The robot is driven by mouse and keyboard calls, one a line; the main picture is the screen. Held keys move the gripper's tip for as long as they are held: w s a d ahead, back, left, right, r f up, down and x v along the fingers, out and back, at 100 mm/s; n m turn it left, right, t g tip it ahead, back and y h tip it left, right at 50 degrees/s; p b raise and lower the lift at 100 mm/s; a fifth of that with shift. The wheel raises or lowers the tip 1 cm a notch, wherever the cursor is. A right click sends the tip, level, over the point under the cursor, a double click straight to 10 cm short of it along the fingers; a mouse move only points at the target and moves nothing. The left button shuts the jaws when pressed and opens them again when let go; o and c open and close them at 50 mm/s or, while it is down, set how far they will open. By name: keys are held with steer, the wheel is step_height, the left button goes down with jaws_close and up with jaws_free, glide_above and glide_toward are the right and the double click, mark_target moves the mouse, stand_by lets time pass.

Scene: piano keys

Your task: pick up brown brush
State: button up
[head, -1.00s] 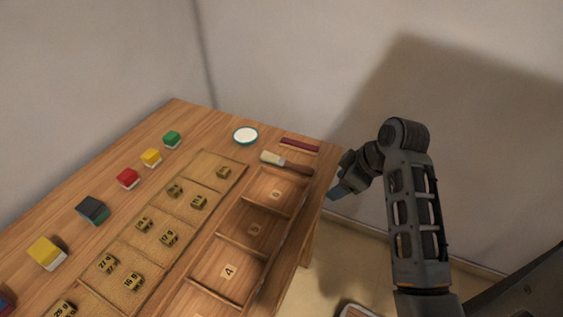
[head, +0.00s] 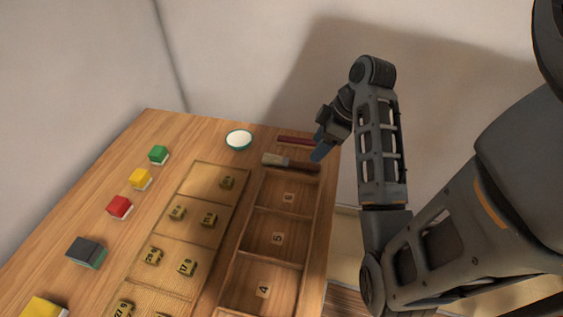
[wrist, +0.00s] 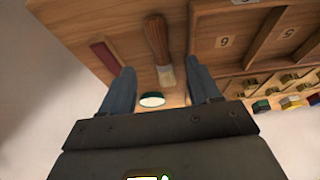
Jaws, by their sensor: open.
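The brown brush (head: 291,163) lies on the wooden table at its far right, just beyond the numbered tray, its pale bristles to the left and its brown handle to the right. In the wrist view the brush (wrist: 158,46) shows between and beyond my two fingers, handle at the top and bristles lower down. My gripper (head: 319,152) is above the handle end in the head view, close to the table's right edge. It is open and empty, with its blue-grey fingers (wrist: 164,84) spread apart. The height between fingers and brush is hard to judge.
A dark red bar (head: 295,140) lies just behind the brush. A white bowl with a teal rim (head: 238,140) stands to its left. The compartment tray (head: 272,213) is in front, and coloured blocks (head: 119,207) line the left side.

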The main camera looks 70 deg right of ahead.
mark_target(305, 163)
steer(key=shift+b+x, duration=2.35)
steer(key=shift+x, duration=1.25)
steer(key=shift+f+p, duration=0.1)
steer(key=shift+p, duration=0.2)
jaws_close()
